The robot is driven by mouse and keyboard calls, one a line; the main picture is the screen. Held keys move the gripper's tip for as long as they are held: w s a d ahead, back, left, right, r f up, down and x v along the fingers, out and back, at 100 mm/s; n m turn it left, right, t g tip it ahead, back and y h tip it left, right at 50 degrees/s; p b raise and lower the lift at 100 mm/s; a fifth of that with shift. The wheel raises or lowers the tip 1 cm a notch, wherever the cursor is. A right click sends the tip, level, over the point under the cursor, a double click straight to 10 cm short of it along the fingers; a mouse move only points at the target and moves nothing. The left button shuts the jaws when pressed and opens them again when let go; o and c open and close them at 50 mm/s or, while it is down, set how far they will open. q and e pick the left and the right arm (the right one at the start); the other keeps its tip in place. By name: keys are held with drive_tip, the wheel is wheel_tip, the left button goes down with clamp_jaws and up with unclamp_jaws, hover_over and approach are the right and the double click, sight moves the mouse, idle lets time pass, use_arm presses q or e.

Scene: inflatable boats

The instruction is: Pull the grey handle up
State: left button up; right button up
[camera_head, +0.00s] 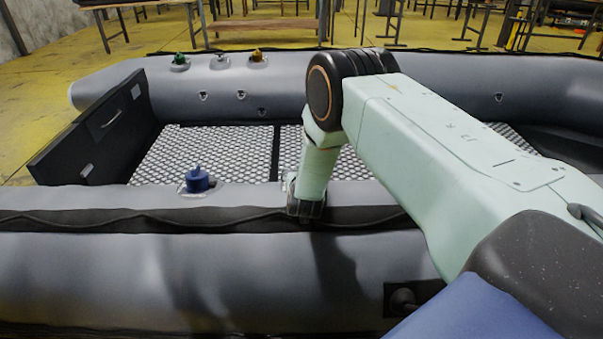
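The grey inflatable boat (150,275) lies across the view. A thin grey handle shape (110,119) shows on the black end board (125,125) at left; I cannot tell whether it is the task's handle. My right arm comes in from the right and bends down at its black joint. My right gripper (305,209) points down at the top of the near tube, by its dark seam band. Its fingers are small and dark, so I cannot tell if they are open or touch anything. What lies under and behind them is hidden. My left gripper is out of view.
A blue valve (197,179) stands on the near tube, left of my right gripper. A black patch with a knob (404,299) is on the near side. Tables stand behind.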

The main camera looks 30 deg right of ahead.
clamp_jaws()
drive_tip(key=shift+w+r+p, duration=0.2)
drive_tip(key=shift+r+p, duration=1.05)
drive_tip(key=shift+w+d+r, duration=0.1)
drive_tip(key=shift+r, duration=0.15)
drive_tip(key=shift+w+r, duration=0.1)
drive_tip(key=shift+w, duration=0.05)
drive_tip(key=shift+c, duration=0.5)
unclamp_jaws()
drive_tip(key=shift+d, duration=0.1)
drive_tip(key=o, duration=0.4)
drive_tip(key=shift+c, duration=0.2)
drive_tip(key=shift+s, duration=0.2)
